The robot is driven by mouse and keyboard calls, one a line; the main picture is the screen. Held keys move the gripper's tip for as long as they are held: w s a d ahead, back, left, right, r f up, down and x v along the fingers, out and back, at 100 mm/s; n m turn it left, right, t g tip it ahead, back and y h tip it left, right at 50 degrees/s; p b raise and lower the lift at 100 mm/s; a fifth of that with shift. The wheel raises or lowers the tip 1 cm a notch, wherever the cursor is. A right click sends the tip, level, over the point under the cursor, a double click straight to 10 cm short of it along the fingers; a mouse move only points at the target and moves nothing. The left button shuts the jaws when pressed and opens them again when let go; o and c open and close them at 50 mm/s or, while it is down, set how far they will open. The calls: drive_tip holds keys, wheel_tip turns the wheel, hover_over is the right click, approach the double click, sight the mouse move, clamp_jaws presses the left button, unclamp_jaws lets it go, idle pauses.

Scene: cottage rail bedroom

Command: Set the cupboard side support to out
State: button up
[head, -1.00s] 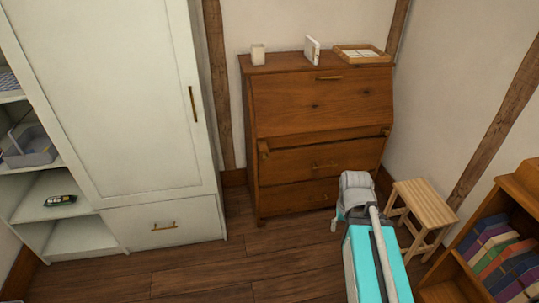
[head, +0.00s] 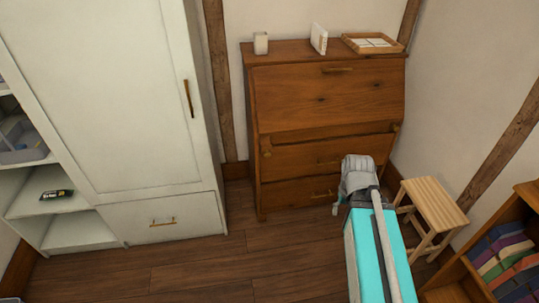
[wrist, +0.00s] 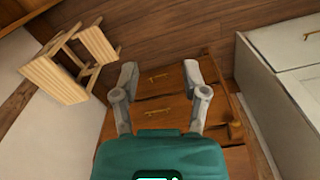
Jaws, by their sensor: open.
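The wooden bureau (head: 325,100) stands against the wall, its slanted front flap shut. The support on the cupboard side (head: 266,153) is a small wooden block with a knob, below the flap at the bureau's left. It also shows at the right in the wrist view (wrist: 235,130). I cannot tell how far it sticks out. The other support (head: 395,130) is at the bureau's right. My gripper (wrist: 160,68) is open and empty, in front of the bureau drawers, apart from the cupboard-side support. In the head view my arm hides part of the lower drawers.
The white cupboard (head: 120,90) stands left of the bureau, its door and drawer shut. A wooden stool (head: 436,203) and a bookcase (head: 525,200) are at the right. A cup (head: 261,43), a white frame (head: 319,38) and a tray (head: 398,47) stand on the bureau. The floor in front is clear.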

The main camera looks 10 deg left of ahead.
drive_tip(key=shift+o, duration=0.3)
drive_tip(key=shift+o, duration=1.4)
drive_tip(key=shift+w+a+f, duration=0.1)
drive_tip(key=shift+w+f, duration=0.05)
drive_tip(key=shift+f, duration=0.05)
drive_tip(key=w+a+f+t+y+b, duration=0.2)
drive_tip(key=w+a+f+t+b, duration=0.9)
drive_tip(key=b, duration=1.3)
drive_tip(key=w+a+f+t+y+b, duration=0.2)
drive_tip(key=w+a+f+t+b, duration=0.9)
drive_tip(key=b, duration=1.3)
drive_tip(key=w+a, duration=0.3)
drive_tip(key=w, duration=0.3)
drive_tip(key=shift+w+a+m, duration=0.2)
drive_tip(key=shift+a+m, duration=0.1)
